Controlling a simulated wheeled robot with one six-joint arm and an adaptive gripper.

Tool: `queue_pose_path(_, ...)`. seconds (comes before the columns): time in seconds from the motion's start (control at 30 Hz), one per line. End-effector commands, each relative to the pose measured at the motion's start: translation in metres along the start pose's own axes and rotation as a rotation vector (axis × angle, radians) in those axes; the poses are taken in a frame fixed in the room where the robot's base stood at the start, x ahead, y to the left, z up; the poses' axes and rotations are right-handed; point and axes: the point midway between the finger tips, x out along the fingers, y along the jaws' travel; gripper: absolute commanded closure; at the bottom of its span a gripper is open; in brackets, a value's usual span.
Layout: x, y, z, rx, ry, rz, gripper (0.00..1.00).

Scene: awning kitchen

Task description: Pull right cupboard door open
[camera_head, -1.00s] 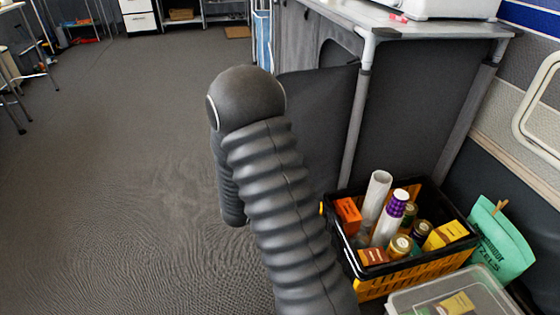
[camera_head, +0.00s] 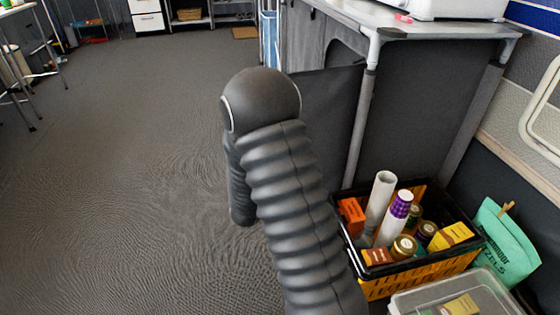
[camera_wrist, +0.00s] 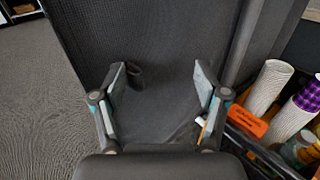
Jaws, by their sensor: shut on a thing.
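The right cupboard door (camera_head: 325,115) is a dark fabric panel. In the head view it stands out at an angle from the cupboard's front, beside the grey corner post, and my arm hides its lower left part. In the wrist view the dark panel (camera_wrist: 175,35) fills the middle. In the head view my arm hides the gripper.
A black and yellow crate (camera_head: 372,290) with bottles and boxes stands close right of my arm. A clear-lidded box (camera_head: 410,303) and a green bag (camera_head: 505,245) are beside it. The cupboard's light top (camera_head: 430,28) is above. The carpet (camera_head: 130,150) on the left is free.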

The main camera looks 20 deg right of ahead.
Motion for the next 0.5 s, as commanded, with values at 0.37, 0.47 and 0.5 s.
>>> queue_pose_path(0.37,-0.0008,0.0002,0.0024,0.002,-0.006,-0.006,0.62)
queue_pose_path(0.47,-0.0030,0.0003,0.0023,0.002,-0.006,-0.005,0.62)
queue_pose_path(0.5,-0.0052,0.0001,0.0022,0.002,-0.006,-0.005,0.62)
